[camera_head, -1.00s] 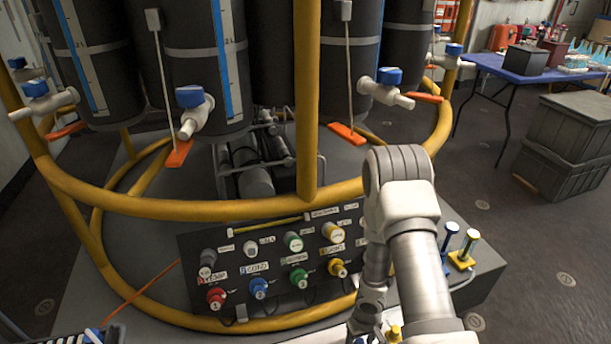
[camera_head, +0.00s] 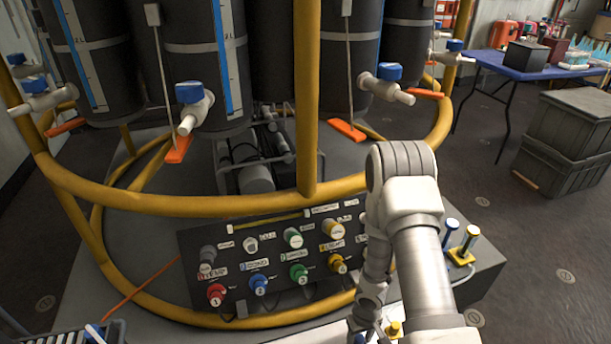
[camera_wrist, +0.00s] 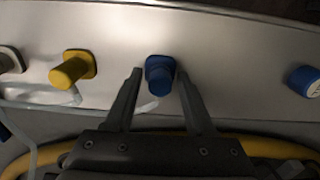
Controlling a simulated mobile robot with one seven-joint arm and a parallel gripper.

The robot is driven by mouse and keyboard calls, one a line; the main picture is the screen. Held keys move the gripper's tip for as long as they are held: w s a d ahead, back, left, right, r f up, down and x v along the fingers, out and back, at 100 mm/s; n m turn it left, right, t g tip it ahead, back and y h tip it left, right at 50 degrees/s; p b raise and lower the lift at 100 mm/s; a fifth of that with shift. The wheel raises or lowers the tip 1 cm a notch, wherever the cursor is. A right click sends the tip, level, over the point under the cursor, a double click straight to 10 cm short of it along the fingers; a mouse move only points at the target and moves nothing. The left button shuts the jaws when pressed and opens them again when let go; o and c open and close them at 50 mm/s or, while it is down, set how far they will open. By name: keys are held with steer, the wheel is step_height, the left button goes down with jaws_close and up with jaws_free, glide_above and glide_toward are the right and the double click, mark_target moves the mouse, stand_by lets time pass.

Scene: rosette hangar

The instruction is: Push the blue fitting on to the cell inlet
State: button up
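In the wrist view a blue fitting (camera_wrist: 160,76) stands on a pale surface. My gripper (camera_wrist: 159,75) is open, with one finger on each side of it. A narrow gap shows at the left finger; whether the right finger touches I cannot tell. In the head view my gripper (camera_head: 368,334) is low at the bottom edge, and my arm hides much of the area around it. Another blue piece with a pale face (camera_wrist: 304,81) is at the right of the wrist view. Which part is the cell inlet I cannot tell.
A yellow fitting (camera_wrist: 73,69) stands left of the blue one. A dark panel (camera_head: 190,262) carries coloured, labelled knobs, including a blue one (camera_head: 258,285). A yellow rail (camera_head: 200,208) curves above it. Blue (camera_head: 450,228) and yellow (camera_head: 468,240) posts stand right of my arm.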

mark_target(360, 337)
jaws_close()
stand_by(1.3)
steer(key=shift+r+p, duration=2.55)
steer(key=shift+r, duration=0.5)
steer(key=w+a+r+m+t+y, duration=0.1)
steer(key=w+a+r+t, duration=0.15)
steer(key=a, duration=0.55)
steer(key=w+a+r+m+t+y, duration=0.15)
steer(key=a+r, duration=0.25)
steer(key=a, duration=0.4)
steer(key=w+a+r+t+y, duration=0.2)
steer(key=a+r, duration=0.1)
steer(key=a, duration=0.5)
step_height(360, 337, up, 8)
steer(key=w+a+m+t, duration=0.1)
steer(key=a+m+t, duration=0.1)
steer(key=m+t, duration=0.25)
steer(key=shift+n+t+h, duration=0.25)
steer(key=shift+n+h, duration=0.2)
steer(key=shift+n, duration=0.05)
steer(key=shift+x, duration=3.05)
